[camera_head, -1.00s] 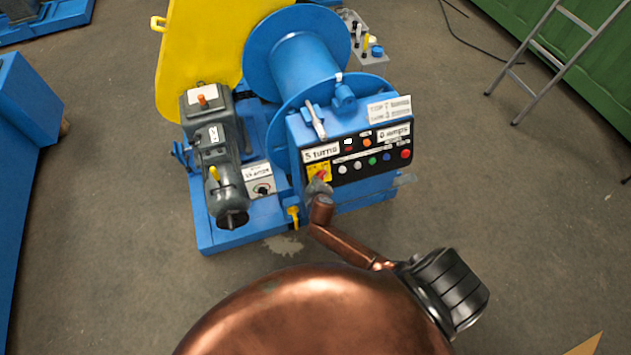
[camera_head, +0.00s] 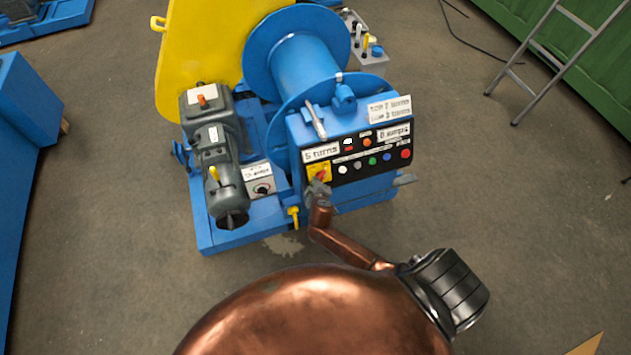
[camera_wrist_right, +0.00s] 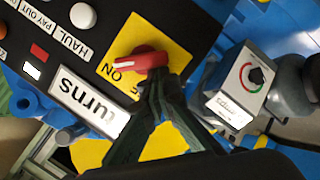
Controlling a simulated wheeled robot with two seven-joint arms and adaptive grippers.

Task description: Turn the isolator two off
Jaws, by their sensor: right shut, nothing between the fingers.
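A red rotary isolator knob on a yellow plate (camera_head: 313,168) sits at the lower left of the black control panel. In the right wrist view the red knob (camera_wrist_right: 140,60) has its white mark beside the word ON; a second word is partly hidden by the fingers. No number shows, so I cannot tell whether it is isolator two. My right gripper (camera_head: 319,187) is shut and empty at the knob. In the right wrist view its fingertips (camera_wrist_right: 155,85) are just below the knob's right end; I cannot tell if they touch. My left gripper is not in view.
The panel carries several coloured buttons (camera_head: 372,161) and a lever (camera_head: 315,121) beside it. A grey dial box (camera_head: 261,187) and a grey motor (camera_head: 214,150) stand left of it. The blue winch drum (camera_head: 303,65) is behind.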

